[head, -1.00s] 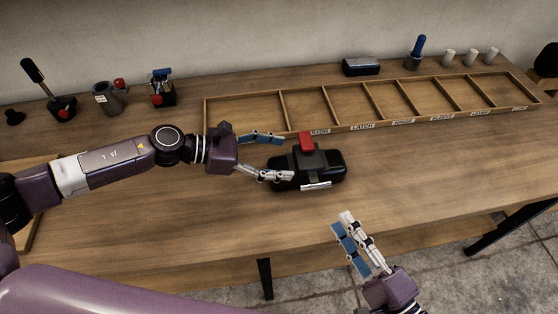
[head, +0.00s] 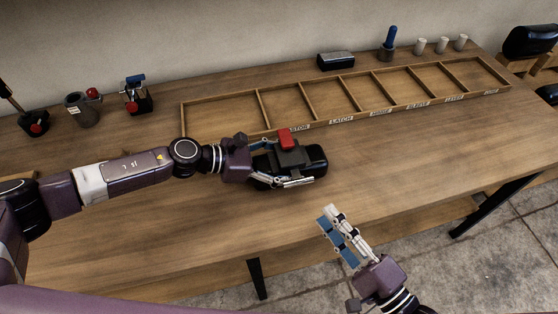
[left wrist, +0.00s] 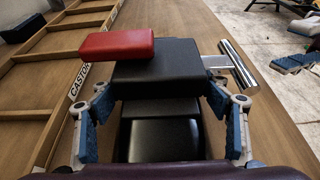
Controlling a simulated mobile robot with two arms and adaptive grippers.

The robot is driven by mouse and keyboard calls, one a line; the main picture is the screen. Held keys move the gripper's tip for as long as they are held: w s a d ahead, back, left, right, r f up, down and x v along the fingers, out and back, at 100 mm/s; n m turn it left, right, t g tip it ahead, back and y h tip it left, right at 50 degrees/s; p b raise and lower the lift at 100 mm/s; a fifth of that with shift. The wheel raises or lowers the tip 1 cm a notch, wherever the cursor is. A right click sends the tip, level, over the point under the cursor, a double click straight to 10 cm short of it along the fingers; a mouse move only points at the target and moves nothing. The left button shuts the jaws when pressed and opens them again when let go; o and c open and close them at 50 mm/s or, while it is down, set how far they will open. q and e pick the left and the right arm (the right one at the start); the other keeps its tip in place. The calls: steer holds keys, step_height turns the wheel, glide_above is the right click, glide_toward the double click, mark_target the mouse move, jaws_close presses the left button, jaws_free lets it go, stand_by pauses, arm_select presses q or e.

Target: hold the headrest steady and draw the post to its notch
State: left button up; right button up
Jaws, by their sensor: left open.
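The black headrest (head: 314,160) lies on the workbench, with a dark grey block and a red piece (head: 286,138) on top. A silver bar (head: 296,183) runs along its near side; in the left wrist view the bar (left wrist: 238,66) stands off to the right on short rods. My left gripper (head: 276,163) is open at the headrest's left end, one finger on each side of the grey block (left wrist: 158,66). I cannot tell whether the pads touch. My right gripper (head: 338,230) is apart from the headrest, beyond the bench's front edge; its finger gap is unclear.
A wooden compartment tray (head: 222,103) with labels lies behind the headrest. Several small items stand along the back, including a grey cup (head: 82,110) and a dark box (head: 336,61). The bench right of the headrest is clear.

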arm_select(q)
steer(key=c, duration=1.6)
steer(key=shift+c, duration=0.2)
